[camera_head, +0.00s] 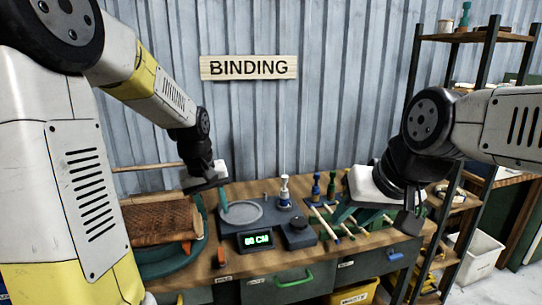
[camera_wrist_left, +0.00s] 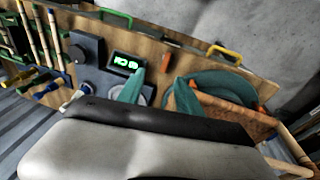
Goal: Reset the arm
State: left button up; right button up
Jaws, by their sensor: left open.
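In the head view, my left gripper (camera_head: 221,197) hangs over the bench, just left of the round grey plate (camera_head: 241,213). The left wrist view shows its two teal fingers (camera_wrist_left: 160,90) apart, with nothing between them. My right gripper (camera_head: 346,209) is low over the rack of sticks at the bench's right side. Its teal fingers are partly hidden by its own white body, so I cannot tell whether it is open or holds a stick.
A brown woven bundle (camera_head: 160,224) lies by a teal curved form (camera_head: 178,260) at the left. A green-lit display (camera_head: 257,239) and small bottles (camera_head: 316,187) stand on the bench (camera_head: 215,268). A shelf rack (camera_head: 476,37) stands at the right. Air above the bench's middle is clear.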

pick_arm(q)
jog(key=s+d+r+m+t, duration=0.1)
jog(key=s+r+m+t, duration=0.1)
jog(key=s+r, duration=0.3)
jog(key=s+d+r+m+t+h, duration=0.1)
jog(key=s+r, duration=0.4)
jog(key=s, duration=0.7)
jog(key=shift+s+m+t, duration=0.3)
jog(key=shift+m+t, duration=0.2)
jog(key=shift+m, duration=0.3)
